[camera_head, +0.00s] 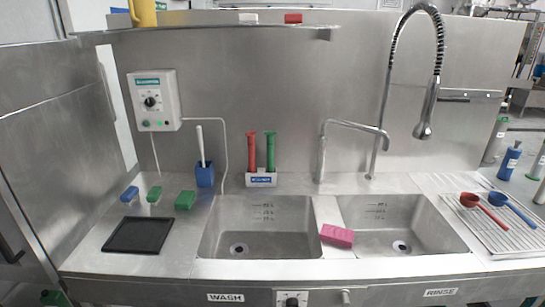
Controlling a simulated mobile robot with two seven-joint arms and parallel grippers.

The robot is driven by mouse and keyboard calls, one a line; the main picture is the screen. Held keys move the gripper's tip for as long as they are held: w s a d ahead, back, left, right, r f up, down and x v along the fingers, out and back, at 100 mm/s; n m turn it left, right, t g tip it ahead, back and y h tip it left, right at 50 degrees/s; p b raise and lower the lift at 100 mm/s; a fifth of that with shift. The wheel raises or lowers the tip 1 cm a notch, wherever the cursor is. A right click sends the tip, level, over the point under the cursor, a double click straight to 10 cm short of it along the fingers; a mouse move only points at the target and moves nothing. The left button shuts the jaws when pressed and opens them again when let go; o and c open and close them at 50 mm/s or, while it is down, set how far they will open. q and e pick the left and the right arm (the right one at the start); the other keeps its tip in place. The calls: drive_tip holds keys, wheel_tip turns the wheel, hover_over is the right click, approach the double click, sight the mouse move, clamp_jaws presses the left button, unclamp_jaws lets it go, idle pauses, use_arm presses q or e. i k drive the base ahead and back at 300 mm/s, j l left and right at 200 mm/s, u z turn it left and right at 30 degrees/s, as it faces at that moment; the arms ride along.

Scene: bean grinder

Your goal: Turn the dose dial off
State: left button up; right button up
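A white control box (154,100) is fixed to the steel back wall at the left. It has a green label strip, a black round dial (150,102) on a printed scale, and small green buttons or lights below. A second dark dial (291,301) sits on a white plate on the front panel below the wash sink, cut by the picture's lower edge. The frame does not show which one is marked as the dose dial, and their exact settings are too small to read. Neither of my grippers is in view.
The wash sink (207,243) and rinse sink (460,243) are empty. A pink sponge (337,236) lies between them. A black tray (138,234), several small blocks and a blue brush holder (204,174) stand left. A spring-hose tap (423,130) hangs over the right side.

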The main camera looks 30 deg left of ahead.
sight(150, 101)
drive_tip(key=u, duration=1.7)
